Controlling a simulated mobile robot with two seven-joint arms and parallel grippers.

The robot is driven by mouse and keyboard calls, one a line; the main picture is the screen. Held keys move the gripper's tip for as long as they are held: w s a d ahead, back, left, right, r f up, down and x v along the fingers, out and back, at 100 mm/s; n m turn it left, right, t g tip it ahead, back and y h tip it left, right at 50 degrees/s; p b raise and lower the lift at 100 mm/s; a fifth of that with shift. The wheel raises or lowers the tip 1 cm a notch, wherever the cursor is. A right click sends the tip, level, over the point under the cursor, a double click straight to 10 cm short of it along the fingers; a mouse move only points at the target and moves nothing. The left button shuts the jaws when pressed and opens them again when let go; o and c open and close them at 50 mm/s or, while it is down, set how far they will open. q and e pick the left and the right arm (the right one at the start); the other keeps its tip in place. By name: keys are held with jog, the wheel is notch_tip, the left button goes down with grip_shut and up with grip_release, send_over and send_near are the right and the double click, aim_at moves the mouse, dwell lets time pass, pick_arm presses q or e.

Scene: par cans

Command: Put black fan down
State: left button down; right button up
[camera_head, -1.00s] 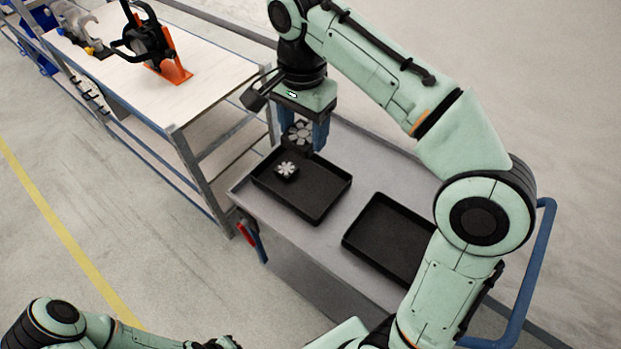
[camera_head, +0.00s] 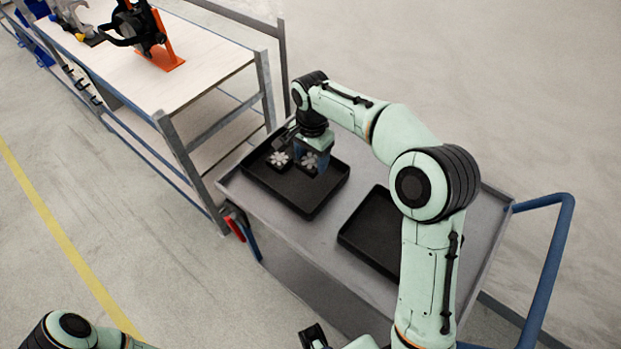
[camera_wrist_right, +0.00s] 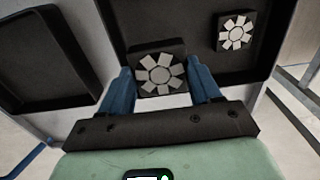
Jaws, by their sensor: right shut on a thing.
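My right gripper (camera_head: 313,157) is low over the left black tray (camera_head: 310,212) on the cart. It is shut on a black fan (camera_head: 309,161) with a pale bladed face. In the right wrist view, the held fan (camera_wrist_right: 160,73) sits between the two blue fingers, close to the tray wall. I cannot tell whether the held fan touches the tray floor. A second, similar fan (camera_head: 279,160) rests in the same tray, left of the held one, with a gap between them. It also shows in the right wrist view (camera_wrist_right: 236,32).
An empty black tray (camera_head: 372,231) lies to the right on the grey cart (camera_head: 290,228), which has a blue handle (camera_head: 550,260). A wooden-topped workbench (camera_head: 185,75) adjoins at the left, with an orange stand (camera_head: 161,55) holding a black device.

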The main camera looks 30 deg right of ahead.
aim_at(311, 161)
notch_tip(311, 161, down, 9)
jog(key=shift+r+b, duration=0.2)
jog(key=shift+b, duration=0.15)
jog(key=shift+f, duration=0.1)
jog(key=o, duration=1)
jog(key=shift+o, duration=0.2)
jog(key=shift+r, duration=0.2)
notch_tip(311, 161, up, 12)
jog(key=shift+f+p, duration=0.1)
jog(key=shift+p, duration=0.65)
